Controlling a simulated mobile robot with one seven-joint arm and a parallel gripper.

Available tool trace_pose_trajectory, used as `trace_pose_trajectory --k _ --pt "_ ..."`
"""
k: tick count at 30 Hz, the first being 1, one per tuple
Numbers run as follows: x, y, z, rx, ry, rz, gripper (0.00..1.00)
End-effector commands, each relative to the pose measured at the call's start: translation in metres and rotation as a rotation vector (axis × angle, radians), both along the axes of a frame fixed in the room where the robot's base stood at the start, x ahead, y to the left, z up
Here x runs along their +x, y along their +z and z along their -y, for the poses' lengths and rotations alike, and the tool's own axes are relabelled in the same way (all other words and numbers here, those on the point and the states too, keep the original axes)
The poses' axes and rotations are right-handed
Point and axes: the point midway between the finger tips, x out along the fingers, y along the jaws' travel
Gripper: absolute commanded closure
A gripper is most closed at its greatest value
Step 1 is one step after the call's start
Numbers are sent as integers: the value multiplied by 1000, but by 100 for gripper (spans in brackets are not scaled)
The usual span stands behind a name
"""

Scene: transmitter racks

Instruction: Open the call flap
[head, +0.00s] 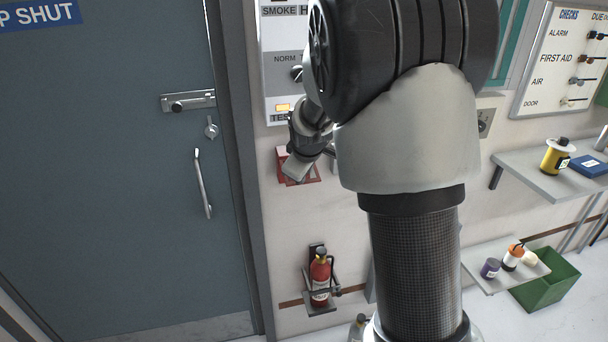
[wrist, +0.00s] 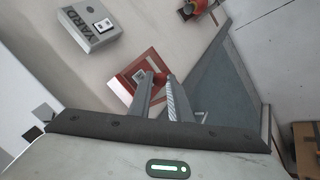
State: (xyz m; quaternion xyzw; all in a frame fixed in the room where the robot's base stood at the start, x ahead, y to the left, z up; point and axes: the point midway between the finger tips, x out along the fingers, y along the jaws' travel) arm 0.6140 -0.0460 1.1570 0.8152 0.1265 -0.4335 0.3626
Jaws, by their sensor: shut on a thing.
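The red call box (head: 312,180) is on the pale wall right of the door, low beside the switch panel. In the head view my arm hides part of the box, and the flap's angle cannot be told.
A blue-grey door (head: 100,180) with a bolt and long handle fills the left. A fire extinguisher (head: 320,278) hangs below the box. Shelves (head: 530,178) with small containers and a green bin (head: 548,285) are at right. A grey YARD switch box (wrist: 88,28) is nearby.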

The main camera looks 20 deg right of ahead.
Motion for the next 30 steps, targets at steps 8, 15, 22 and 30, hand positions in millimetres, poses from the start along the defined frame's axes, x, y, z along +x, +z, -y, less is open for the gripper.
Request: trace_pose_trajectory --k 8,15,22,30 --pt "8 11 3 -2 -2 31 100" --pt "7 9 3 -2 -2 27 64" --pt "5 7 1 -1 0 21 64" --pt "-15 34 -3 0 1 25 64"
